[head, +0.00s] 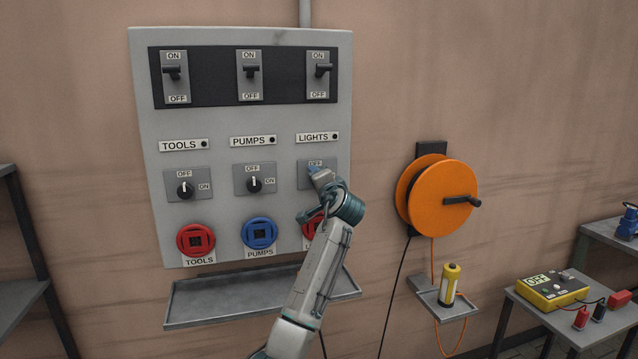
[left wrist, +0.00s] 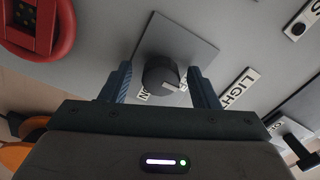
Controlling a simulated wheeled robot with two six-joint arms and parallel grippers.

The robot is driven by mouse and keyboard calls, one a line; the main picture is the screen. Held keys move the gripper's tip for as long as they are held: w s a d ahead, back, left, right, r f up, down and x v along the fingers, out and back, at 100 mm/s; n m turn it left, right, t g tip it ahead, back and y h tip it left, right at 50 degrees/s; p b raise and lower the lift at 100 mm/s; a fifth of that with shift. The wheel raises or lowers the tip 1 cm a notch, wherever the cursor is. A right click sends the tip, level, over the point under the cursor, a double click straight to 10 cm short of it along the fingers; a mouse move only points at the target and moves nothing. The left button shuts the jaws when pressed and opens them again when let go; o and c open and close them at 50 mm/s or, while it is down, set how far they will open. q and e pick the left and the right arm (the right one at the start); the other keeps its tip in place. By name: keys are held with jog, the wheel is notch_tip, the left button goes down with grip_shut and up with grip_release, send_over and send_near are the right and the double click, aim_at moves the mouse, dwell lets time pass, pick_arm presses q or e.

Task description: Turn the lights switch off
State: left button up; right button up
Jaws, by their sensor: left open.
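The lights rotary switch is a dark round knob on a square grey plate (head: 304,181), under the LIGHTS label (head: 317,137). My left gripper (head: 322,178) is open around the knob, a finger on either side with visible gaps, and hides most of the switch in the head view. A LIGHTS lever switch (head: 322,70) is above, at the top right of the panel (head: 220,120). My right gripper is not in view.
TOOLS (head: 185,189) and PUMPS (head: 254,184) knobs sit left of the lights knob. Red and blue sockets are below, above a grey shelf (head: 215,300). An orange reel (head: 430,195) hangs to the right. A side table holds a yellow device (head: 552,290).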

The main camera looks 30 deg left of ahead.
pick_arm(q)
jog(key=shift+d, duration=0.1)
jog(key=b+v, duration=0.2)
jog(key=v, duration=0.8)
jog(key=shift+s+d, duration=0.2)
jog(key=shift+s, duration=0.1)
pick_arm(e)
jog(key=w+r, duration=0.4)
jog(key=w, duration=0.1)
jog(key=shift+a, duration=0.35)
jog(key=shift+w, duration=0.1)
